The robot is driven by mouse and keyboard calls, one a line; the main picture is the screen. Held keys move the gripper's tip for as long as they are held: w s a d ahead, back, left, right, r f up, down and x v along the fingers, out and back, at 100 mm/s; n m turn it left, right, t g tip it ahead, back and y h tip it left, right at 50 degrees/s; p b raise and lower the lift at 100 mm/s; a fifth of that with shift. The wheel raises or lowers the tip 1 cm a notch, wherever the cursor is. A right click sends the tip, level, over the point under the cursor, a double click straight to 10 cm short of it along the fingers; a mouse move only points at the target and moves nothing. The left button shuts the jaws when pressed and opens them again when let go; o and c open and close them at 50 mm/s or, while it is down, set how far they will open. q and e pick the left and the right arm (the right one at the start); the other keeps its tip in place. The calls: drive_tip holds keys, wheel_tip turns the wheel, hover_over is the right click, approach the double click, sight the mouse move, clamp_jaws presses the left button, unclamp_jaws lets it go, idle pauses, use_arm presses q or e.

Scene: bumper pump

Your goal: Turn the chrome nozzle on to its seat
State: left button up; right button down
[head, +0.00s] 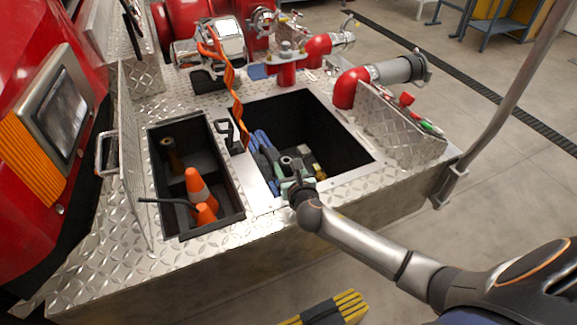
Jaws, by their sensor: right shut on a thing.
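My right gripper (292,170) reaches over the near edge of the large open compartment (352,158). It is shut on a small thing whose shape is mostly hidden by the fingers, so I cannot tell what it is. Chrome-coloured fittings stand at the back of the deck: one on a short red pipe (286,52), and a silver one at the end of a red pipe further right (342,36). My left gripper is out of view.
A narrow bin (160,200) on the left holds orange cones (198,187) and a brass piece (171,155). Blue items (264,146) lie in the large compartment. An orange strap (236,100) hangs over its back left. A pole (500,105) stands right.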

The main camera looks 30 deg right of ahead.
drive_tip(key=m+g+h, duration=0.1)
drive_tip(key=m+h, duration=0.1)
drive_tip(key=shift+w+r+h, duration=0.1)
drive_tip(key=shift+h, duration=0.2)
drive_tip(key=shift+d+m+g+h, duration=0.2)
drive_tip(key=shift+m+g+h, duration=0.1)
drive_tip(key=shift+m+h, duration=0.2)
drive_tip(key=shift+a+m+g+h+b, duration=0.1)
drive_tip(key=shift+m+g+h+b, duration=0.65)
drive_tip(key=shift+m+h, duration=0.45)
drive_tip(key=shift+m+g+h+b, duration=0.5)
drive_tip(key=shift+m+g+h, duration=0.5)
drive_tip(key=shift+m+g, duration=0.35)
drive_tip(key=shift+m, duration=0.05)
